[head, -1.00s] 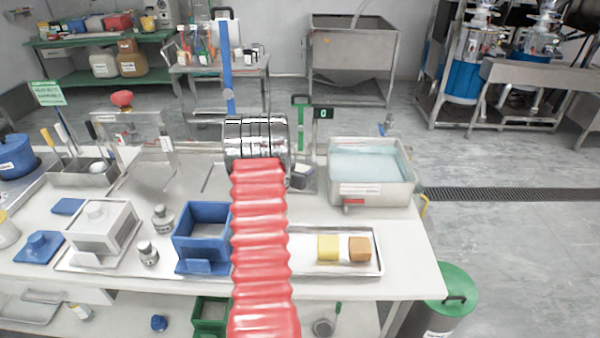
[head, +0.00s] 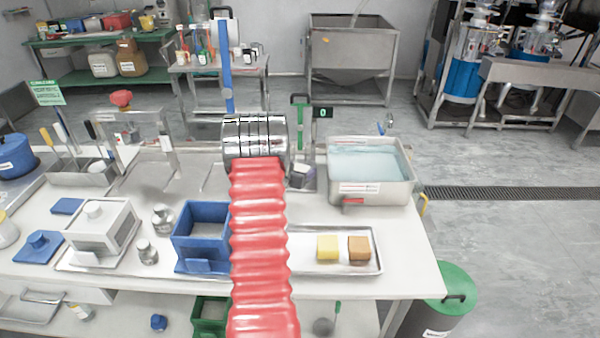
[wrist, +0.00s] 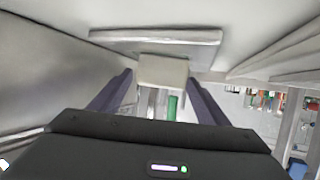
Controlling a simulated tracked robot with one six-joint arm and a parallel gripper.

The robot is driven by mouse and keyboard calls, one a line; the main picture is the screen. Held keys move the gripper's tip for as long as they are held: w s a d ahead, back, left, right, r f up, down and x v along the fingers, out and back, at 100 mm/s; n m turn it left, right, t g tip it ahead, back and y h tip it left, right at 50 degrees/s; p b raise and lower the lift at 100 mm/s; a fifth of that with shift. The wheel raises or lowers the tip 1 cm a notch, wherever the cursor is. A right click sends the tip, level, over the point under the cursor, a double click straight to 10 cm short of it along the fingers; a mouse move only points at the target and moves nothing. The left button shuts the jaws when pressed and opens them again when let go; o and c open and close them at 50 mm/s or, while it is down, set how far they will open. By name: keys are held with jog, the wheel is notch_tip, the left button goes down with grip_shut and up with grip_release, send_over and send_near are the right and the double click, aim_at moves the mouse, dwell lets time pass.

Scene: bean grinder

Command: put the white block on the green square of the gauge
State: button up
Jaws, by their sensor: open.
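In the wrist view my gripper (wrist: 160,80) is open, with its two dark fingers apart. A pale block, likely the white block (wrist: 162,71), shows between and just beyond the fingertips; I cannot tell whether they touch it. In the head view my red sleeve and chrome wrist cover the gripper. The gauge (head: 301,122), a green upright with a dark display reading 0, stands right of my wrist at the back of the bench. A small pale and dark shape sits at its foot, too small to make out. The green square cannot be made out.
A tray (head: 308,263) with a yellow block (head: 327,247) and a brown block (head: 359,248) lies right of my arm. A water basin (head: 370,190) stands behind it. A blue box (head: 203,238) and a grey lidded box (head: 101,232) stand to the left.

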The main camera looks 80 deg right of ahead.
jog(key=v, duration=1.1)
jog(key=shift+a, duration=0.35)
jog(key=shift+w+r, duration=0.1)
dwell(0.4)
